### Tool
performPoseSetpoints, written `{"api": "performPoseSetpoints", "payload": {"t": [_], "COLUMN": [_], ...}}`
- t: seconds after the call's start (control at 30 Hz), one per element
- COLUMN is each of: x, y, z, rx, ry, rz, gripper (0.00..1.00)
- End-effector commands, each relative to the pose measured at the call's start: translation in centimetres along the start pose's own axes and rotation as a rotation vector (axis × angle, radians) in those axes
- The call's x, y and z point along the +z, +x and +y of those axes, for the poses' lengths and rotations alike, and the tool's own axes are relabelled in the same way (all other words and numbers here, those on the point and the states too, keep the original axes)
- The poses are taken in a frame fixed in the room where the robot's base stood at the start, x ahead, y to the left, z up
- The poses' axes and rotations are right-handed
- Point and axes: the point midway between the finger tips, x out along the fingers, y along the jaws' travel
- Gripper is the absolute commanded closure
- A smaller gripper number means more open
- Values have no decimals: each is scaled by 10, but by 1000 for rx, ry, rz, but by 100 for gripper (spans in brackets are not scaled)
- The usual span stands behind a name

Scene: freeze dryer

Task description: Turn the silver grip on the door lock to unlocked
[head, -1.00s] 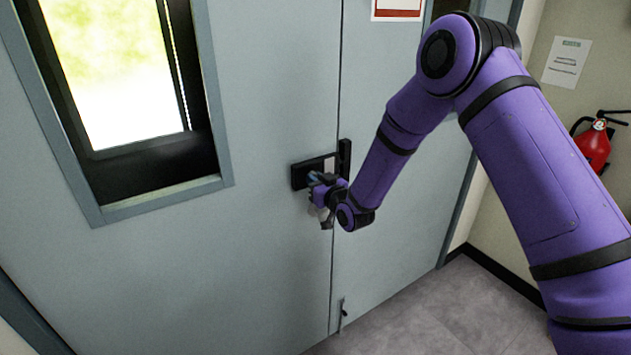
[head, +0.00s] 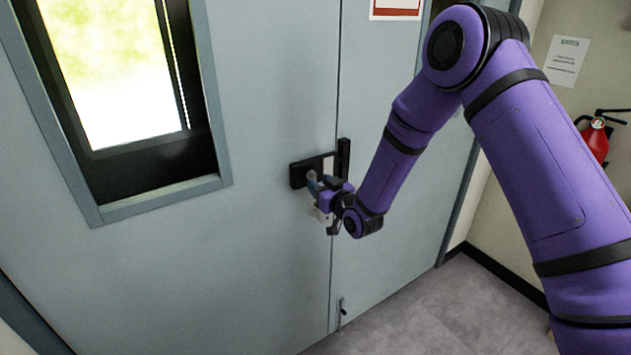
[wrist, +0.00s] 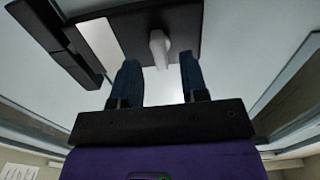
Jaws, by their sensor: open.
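The door lock is a black plate (head: 299,174) on the grey double door, beside the seam between the two leaves. In the wrist view the black lock plate (wrist: 135,35) fills the top middle, with a pale silver patch on it. The silver grip (wrist: 158,47) sticks out from the plate toward my gripper. My gripper (wrist: 160,76) is open, its two blue fingers on either side of the grip's end with gaps left and right. In the head view my gripper (head: 313,182) is at the lock and hides the grip.
The grey door (head: 270,90) has a window (head: 115,75) at the left. A small bolt (head: 341,310) sits low on the right leaf. A red fire extinguisher (head: 596,140) hangs on the right wall. The floor (head: 430,310) in front looks clear.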

Motion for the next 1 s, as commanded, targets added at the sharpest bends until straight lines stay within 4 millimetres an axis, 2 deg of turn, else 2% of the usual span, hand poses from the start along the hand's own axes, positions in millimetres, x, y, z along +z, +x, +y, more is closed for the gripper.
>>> {"api": "performPoseSetpoints", "payload": {"t": [0.2, 0.4, 0.6, 0.87, 1.0], "x": [0, 1, 0, 0, -8], "y": [-42, -68, -77, -77, -77], "z": [1, 1, 1, 1, 5], "rx": [2, 1, 1, 1, 7], "ry": [-1, 0, -1, -1, -9], "rz": [-2, -1, -1, -1, -17], "gripper": [60, 60, 60, 60, 60]}}
